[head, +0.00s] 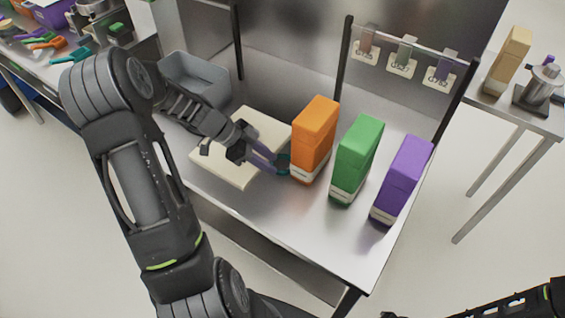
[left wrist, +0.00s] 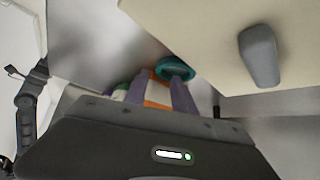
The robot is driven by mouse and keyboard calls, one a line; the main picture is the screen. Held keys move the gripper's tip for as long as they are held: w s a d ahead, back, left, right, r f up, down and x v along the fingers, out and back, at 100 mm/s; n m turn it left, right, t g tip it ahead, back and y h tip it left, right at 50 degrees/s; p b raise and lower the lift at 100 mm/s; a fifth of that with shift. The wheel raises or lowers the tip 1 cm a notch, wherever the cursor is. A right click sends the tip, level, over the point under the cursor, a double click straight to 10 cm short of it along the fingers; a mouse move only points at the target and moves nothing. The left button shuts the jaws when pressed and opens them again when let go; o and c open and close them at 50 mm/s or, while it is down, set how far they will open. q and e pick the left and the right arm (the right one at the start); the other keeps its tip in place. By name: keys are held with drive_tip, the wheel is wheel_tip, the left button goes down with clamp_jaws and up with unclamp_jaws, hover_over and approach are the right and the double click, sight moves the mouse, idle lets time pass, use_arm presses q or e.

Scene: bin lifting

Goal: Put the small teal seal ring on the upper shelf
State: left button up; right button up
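The small teal seal ring (head: 283,161) is at the fingertips of my left gripper (head: 270,158), close to the lower left side of the orange box (head: 315,138). In the left wrist view the ring (left wrist: 176,68) overlaps the tip of the right-hand finger. The two purple-grey fingers (left wrist: 160,88) stand apart, with orange showing between them. I cannot tell whether the ring rests on the table or touches both fingers. No upper shelf can be made out clearly. Only part of my right arm shows at the lower right; its gripper is not seen.
A cream board (head: 228,172) lies under my left wrist, with a grey bin (head: 195,78) behind it. Green (head: 357,158) and purple (head: 402,178) boxes stand right of the orange one. A rail with hanging tags (head: 402,68) runs behind. The metal table's front strip (head: 300,222) is clear.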

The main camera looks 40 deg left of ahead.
sight(282, 171)
use_arm(q)
drive_tip(key=shift+p+x, duration=0.55)
drive_tip(key=shift+x, duration=1.4)
clamp_jaws()
